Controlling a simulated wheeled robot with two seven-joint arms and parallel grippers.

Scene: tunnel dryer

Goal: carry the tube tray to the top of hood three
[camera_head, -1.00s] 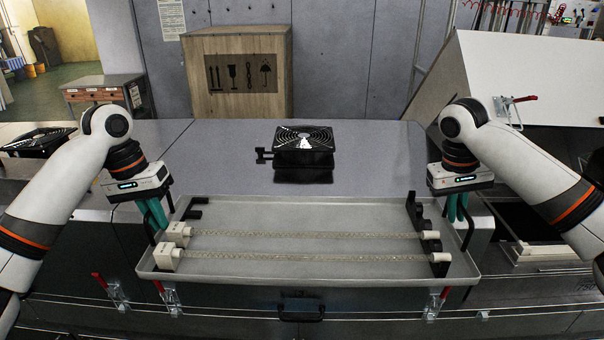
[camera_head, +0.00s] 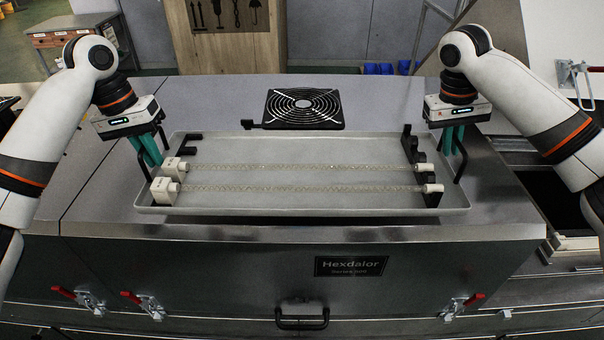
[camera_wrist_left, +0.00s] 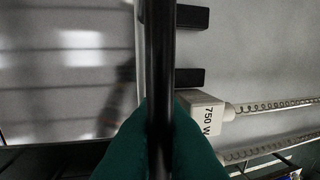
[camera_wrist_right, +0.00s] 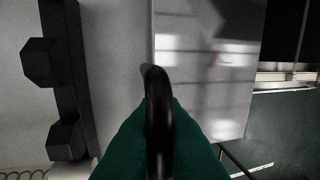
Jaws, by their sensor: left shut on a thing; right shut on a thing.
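The tube tray (camera_head: 300,210) is a shallow grey tray with two clear coiled tubes (camera_head: 300,188) with white end blocks; one block is marked 750 W in the left wrist view (camera_wrist_left: 204,115). Some black holder slots are empty. My left gripper (camera_head: 150,155) is shut on the tray's left black handle, also in the left wrist view (camera_wrist_left: 160,60). My right gripper (camera_head: 455,142) is shut on the right handle, also in the right wrist view (camera_wrist_right: 158,100). The tray is level over the front of a grey hood top (camera_head: 230,95); I cannot tell whether it touches.
A black round fan grille (camera_head: 303,108) sits on the hood just behind the tray. The hood front has a Hexdalor plate (camera_head: 351,266), a black handle (camera_head: 302,318) and red-handled latches. A wooden crate (camera_head: 228,50) stands behind. An open dark bay (camera_head: 545,185) lies to the right.

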